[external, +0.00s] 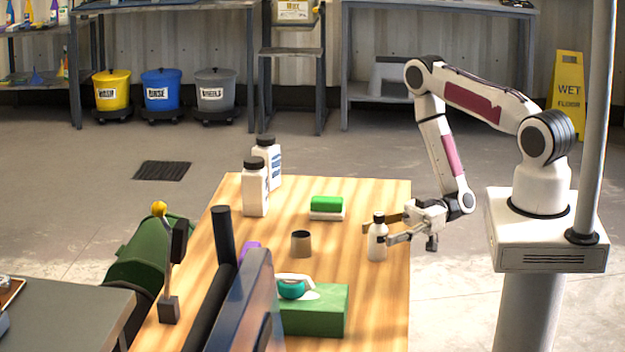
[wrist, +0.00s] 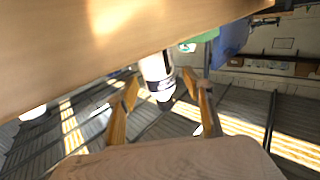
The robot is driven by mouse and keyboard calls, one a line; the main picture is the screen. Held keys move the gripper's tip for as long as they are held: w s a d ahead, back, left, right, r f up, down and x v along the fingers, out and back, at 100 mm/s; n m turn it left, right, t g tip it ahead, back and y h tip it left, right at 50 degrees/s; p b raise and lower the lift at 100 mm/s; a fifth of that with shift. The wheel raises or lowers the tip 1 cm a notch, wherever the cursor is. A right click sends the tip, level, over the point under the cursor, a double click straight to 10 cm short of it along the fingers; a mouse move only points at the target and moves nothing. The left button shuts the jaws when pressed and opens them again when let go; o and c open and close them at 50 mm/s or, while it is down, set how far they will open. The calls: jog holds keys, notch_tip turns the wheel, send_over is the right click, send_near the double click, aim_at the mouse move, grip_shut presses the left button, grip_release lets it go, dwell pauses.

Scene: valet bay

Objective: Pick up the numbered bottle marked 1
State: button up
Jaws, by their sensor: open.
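A small white bottle with a dark cap (external: 377,243) stands upright near the right edge of the wooden table. My gripper (external: 376,233) is open, with one finger on the far side of this bottle and one on the near side. In the wrist view, which appears upside down, the bottle (wrist: 155,68) shows between the two open fingers (wrist: 160,88). I cannot tell whether either finger touches it. Two larger white bottles with black caps, one in front (external: 255,192) and one behind (external: 273,165), stand at the table's back left. No number is readable on any bottle.
A dark upright panel (external: 245,305) stands at the front left. The strip behind the small bottle is clear.

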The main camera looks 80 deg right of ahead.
jog(key=shift+x, duration=0.9)
jog(key=c, duration=1.3)
